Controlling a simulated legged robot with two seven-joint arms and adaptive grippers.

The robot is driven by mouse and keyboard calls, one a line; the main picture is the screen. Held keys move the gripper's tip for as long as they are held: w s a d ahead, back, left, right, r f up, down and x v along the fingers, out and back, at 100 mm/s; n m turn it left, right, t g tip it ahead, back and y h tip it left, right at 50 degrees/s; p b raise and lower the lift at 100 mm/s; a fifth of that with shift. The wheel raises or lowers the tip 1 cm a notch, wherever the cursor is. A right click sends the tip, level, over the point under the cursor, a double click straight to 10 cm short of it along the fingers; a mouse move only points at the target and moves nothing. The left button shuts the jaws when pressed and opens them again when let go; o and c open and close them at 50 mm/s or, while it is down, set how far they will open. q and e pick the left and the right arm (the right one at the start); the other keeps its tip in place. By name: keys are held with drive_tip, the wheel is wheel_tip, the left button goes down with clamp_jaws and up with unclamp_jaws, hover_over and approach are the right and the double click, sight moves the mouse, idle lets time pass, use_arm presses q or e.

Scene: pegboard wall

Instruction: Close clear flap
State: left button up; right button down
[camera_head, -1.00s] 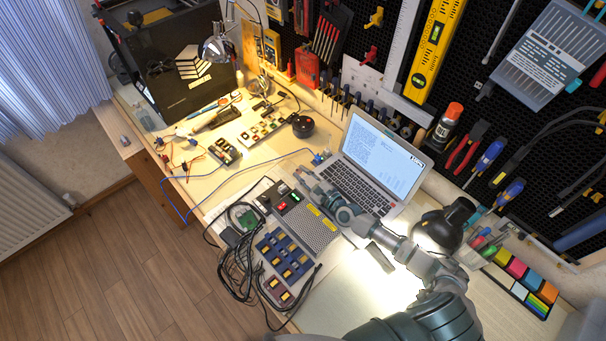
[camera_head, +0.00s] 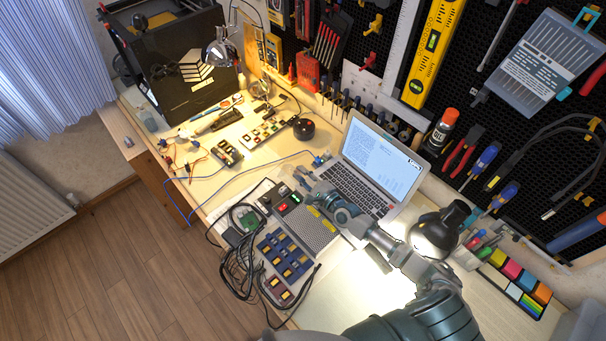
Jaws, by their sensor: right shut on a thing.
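A grey control box (camera_head: 318,229) with yellow labels lies on the bench. At its back end is a black panel (camera_head: 283,201) with a red switch and a small green light. My right gripper (camera_head: 306,181) reaches in from the lower right over this back end, beside the panel. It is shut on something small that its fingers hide. I cannot make out the clear flap itself at this size; it may be behind the fingers. My left gripper is not in view.
An open laptop (camera_head: 381,160) stands just behind and right of my gripper. A black desk lamp (camera_head: 440,231) is close to my right arm. Blue switch modules (camera_head: 284,255) and loose black cables (camera_head: 236,267) lie in front. Bare bench (camera_head: 352,290) is at the lower right.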

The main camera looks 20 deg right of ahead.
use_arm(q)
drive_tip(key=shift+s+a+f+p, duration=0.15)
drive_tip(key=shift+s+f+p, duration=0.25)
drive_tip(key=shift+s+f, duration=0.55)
use_arm(e)
drive_tip(key=shift+s+a+r+n, duration=0.15)
drive_tip(key=shift+a+n, duration=0.2)
drive_tip(key=shift+n, duration=0.75)
drive_tip(key=c, duration=1)
unclamp_jaws()
drive_tip(key=shift+s+r, duration=0.1)
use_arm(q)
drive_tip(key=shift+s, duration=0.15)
use_arm(e)
drive_tip(key=v, duration=1)
drive_tip(key=shift+s+d, duration=0.25)
drive_tip(key=shift+s, duration=0.05)
drive_tip(key=shift+s+d, duration=0.2)
drive_tip(key=shift+s, duration=0.35)
drive_tip(key=shift+c, duration=0.2)
